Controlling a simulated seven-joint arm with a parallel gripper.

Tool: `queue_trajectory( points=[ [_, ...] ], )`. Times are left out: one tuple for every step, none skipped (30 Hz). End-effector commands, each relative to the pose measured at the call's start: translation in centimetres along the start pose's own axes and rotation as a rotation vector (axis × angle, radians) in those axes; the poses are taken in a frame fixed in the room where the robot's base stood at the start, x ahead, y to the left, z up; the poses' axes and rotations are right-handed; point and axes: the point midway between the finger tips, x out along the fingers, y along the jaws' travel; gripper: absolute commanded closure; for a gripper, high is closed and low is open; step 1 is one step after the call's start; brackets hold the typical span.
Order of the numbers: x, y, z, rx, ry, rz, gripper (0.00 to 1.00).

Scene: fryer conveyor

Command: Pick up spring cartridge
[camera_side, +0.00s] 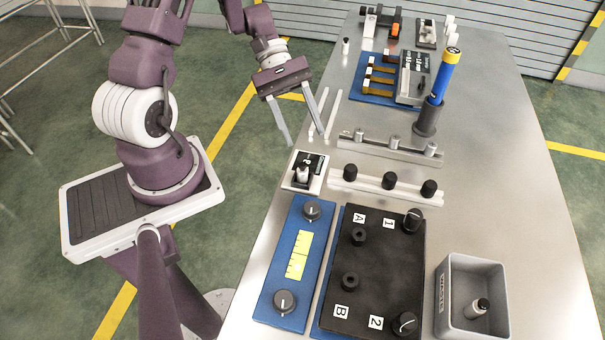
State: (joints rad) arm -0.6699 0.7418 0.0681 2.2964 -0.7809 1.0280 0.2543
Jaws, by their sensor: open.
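My gripper (305,138) hangs with its fingers spread and empty, near the left edge of the metal table. No label marks a spring cartridge, and I cannot tell for sure which part it is. A blue tube with a yellow top (443,78) stands slightly tilted in a dark round holder (426,121), to the right of my gripper. A small black-and-silver cylinder (478,307) is inside a grey bin (442,322) at the lower right. Both are well apart from my gripper.
A rail with silver posts (392,142) and a rail with black knobs (390,180) cross the table. A small switch box (304,171) is below my gripper. A black panel (382,262) and blue panel (296,263) lie in front. The table's right side is mostly clear.

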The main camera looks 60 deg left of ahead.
Motion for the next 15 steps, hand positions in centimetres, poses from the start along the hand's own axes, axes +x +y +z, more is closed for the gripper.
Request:
queue_trajectory(
  points=[
    [0.9,-0.9,-2.4,-0.117,-0.064,0.066,0.51],
    [1.4,-1.4,-3.7,-0.179,-0.096,0.107,0.51],
    [2.1,-2.0,-5.1,-0.250,-0.131,0.155,0.51],
    [2.6,-2.4,-6.0,-0.296,-0.152,0.185,0.51],
    [3.0,-2.8,-6.8,-0.334,-0.169,0.210,0.51],
    [3.5,-3.2,-7.6,-0.374,-0.186,0.237,0.51],
    [3.8,-3.5,-8.0,-0.397,-0.196,0.253,0.51],
    [4.0,-3.7,-8.4,-0.415,-0.204,0.265,0.51],
    [4.2,-3.9,-8.6,-0.432,-0.212,0.275,0.51],
    [4.4,-3.9,-8.8,-0.439,-0.215,0.280,0.51],
    [4.7,-3.9,-8.8,-0.444,-0.217,0.283,0.51],
    [5.1,-3.8,-8.7,-0.445,-0.220,0.284,0.51],
    [5.5,-3.6,-8.6,-0.445,-0.220,0.284,0.51],
    [5.9,-3.5,-8.5,-0.445,-0.221,0.283,0.51],
    [6.5,-3.4,-8.4,-0.445,-0.219,0.282,0.51]
  ],
)
